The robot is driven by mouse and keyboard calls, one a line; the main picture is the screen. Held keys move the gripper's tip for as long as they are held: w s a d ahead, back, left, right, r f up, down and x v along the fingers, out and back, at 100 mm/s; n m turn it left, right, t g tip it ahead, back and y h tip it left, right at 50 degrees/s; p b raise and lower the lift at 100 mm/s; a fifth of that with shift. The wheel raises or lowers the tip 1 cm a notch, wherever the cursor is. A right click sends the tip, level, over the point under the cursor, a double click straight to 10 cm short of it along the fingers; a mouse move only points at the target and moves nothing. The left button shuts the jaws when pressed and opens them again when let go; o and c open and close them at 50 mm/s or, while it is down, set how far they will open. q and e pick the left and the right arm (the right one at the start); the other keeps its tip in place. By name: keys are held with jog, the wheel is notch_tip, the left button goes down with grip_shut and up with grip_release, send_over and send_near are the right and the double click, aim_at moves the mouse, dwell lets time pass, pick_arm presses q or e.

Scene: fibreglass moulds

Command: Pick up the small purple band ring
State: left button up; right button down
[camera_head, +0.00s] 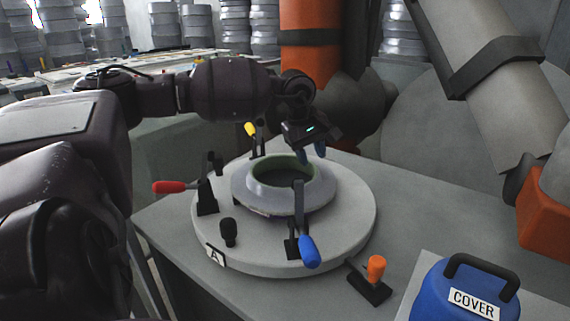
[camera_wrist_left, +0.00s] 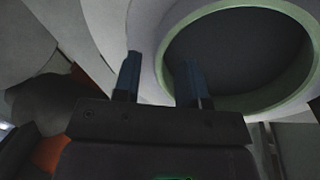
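A pale lilac-grey ring-shaped mould (camera_head: 250,191) with a green inner rim (camera_head: 262,179) sits on a round grey plate (camera_head: 350,215). I cannot make out a separate small purple band ring. My left gripper (camera_head: 313,152) is over the far right side of the mould. In the left wrist view its two dark blue fingers (camera_wrist_left: 158,80) are apart. My right gripper is not in view.
Toggle clamps with red (camera_head: 169,187), yellow (camera_head: 250,129) and blue (camera_head: 309,251) handles stand around the mould. An orange-handled clamp (camera_head: 376,267) and a blue cover (camera_head: 445,293) are at front right. Orange and grey machinery (camera_head: 310,67) stands behind. The table's left front is clear.

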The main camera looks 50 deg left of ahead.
aim_at(313, 165)
pick_arm(q)
jog(key=x, duration=0.4)
jog(key=shift+a+b, duration=0.1)
jog(key=shift+b, duration=0.2)
jog(key=shift+s+r, duration=0.1)
jog(key=shift+r, duration=0.1)
jog(key=shift+c, duration=0.4)
grip_shut()
